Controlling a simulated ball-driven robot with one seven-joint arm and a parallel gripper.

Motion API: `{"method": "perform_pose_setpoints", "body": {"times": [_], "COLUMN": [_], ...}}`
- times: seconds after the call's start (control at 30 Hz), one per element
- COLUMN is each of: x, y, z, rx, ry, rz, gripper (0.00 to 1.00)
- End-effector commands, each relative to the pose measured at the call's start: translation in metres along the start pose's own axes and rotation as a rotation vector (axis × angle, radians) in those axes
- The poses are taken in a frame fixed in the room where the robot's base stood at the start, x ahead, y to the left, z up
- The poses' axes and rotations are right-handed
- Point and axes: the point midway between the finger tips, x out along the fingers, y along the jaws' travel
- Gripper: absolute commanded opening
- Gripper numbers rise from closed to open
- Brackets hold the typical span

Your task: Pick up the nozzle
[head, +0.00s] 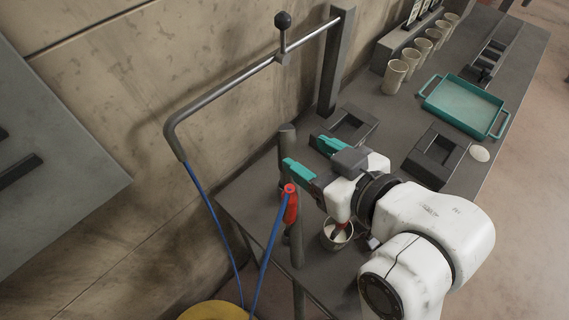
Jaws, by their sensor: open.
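The nozzle (291,205) looks to be the red piece at the end of a blue hose, upright beside a grey post near the table's left end. My gripper (311,157) is open, with teal fingertips, just above and to the right of the nozzle. The fingers are apart and I see nothing between them. One fingertip is close to the nozzle's top; I cannot tell whether they touch. My white arm comes in from the lower right and hides part of the table behind it.
A grey post (297,250) stands by the nozzle. A cup (336,238) sits below my gripper. A bent pipe (225,95) with a black knob carries a blue hose (212,225). A teal tray (427,97) and several cups stand farther back.

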Motion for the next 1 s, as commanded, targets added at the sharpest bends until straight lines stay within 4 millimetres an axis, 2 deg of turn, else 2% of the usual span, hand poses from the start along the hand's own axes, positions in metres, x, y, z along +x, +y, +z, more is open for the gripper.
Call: {"method": "perform_pose_setpoints", "body": {"times": [0.07, 0.2, 0.47, 0.8, 1.0], "x": [0.013, 0.029, 0.049, 0.092, 0.098], "y": [0.0, -0.001, 0.0, 0.002, 0.002], "z": [0.005, 0.0, 0.0, 0.003, 0.003], "rx": [-0.004, -0.002, 0.0, -0.001, -0.001], "ry": [0.002, -0.002, -0.002, -0.002, 0.0], "rz": [-0.001, -0.002, -0.001, 0.0, 0.0], "gripper": [0.62, 0.62, 0.62, 0.62, 0.62]}}
